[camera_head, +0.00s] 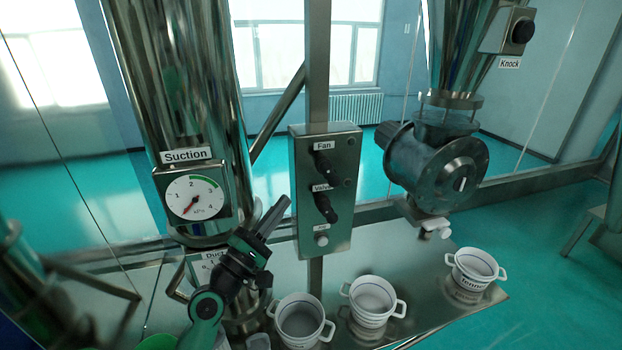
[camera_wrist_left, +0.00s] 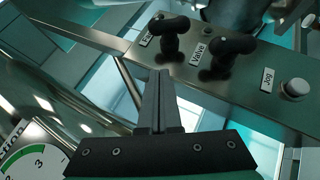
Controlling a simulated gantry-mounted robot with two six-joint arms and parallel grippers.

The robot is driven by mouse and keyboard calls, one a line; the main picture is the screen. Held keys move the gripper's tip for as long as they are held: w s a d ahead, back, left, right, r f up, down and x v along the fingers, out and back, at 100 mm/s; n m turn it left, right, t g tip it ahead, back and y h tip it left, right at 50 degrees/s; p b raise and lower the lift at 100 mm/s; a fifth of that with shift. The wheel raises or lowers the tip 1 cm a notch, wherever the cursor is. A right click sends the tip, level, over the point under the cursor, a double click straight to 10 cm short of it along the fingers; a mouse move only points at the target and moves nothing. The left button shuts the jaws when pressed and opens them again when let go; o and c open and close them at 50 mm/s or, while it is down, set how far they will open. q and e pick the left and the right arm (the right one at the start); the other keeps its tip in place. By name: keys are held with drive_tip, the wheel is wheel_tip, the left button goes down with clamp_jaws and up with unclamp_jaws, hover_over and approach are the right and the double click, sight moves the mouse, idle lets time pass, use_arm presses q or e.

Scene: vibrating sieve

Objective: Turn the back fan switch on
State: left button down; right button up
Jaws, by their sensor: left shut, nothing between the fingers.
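The control panel (camera_head: 340,227) is a grey metal box on a vertical post. Its upper black switch (camera_head: 325,162), labelled Fan, also shows in the left wrist view (camera_wrist_left: 171,38). Below it is a second black switch (camera_head: 326,207), labelled Valve, also in the left wrist view (camera_wrist_left: 232,52). My left gripper (camera_head: 284,205) is shut and empty, to the left of the panel and below the Fan switch. In the left wrist view its closed fingertips (camera_wrist_left: 159,78) point towards the Fan switch and appear apart from it. My right gripper is in neither view.
A suction gauge (camera_head: 195,197) on a steel pipe stands left of my gripper. A white Jog button (camera_wrist_left: 296,87) sits at the panel's lower end. Three white pots (camera_head: 299,321) (camera_head: 372,301) (camera_head: 475,268) stand on the shelf below. A rotary valve housing (camera_head: 436,167) is right of the panel.

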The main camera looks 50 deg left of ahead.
sight(330, 174)
use_arm(q)
drive_tip(key=x, duration=0.6)
drive_tip(key=shift+d+r, duration=0.1)
drive_tip(key=shift+r, duration=0.05)
drive_tip(key=shift+w+d+r+p, duration=0.4)
drive_tip(key=shift+w+d+p, duration=0.15)
drive_tip(key=shift+p, duration=0.05)
drive_tip(key=shift+w+d+r+p, duration=0.35)
drive_tip(key=shift+w+d+p, duration=0.2)
drive_tip(key=shift+w, duration=0.05)
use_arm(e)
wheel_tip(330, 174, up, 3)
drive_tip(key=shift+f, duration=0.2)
use_arm(q)
drive_tip(key=shift+a, duration=0.1)
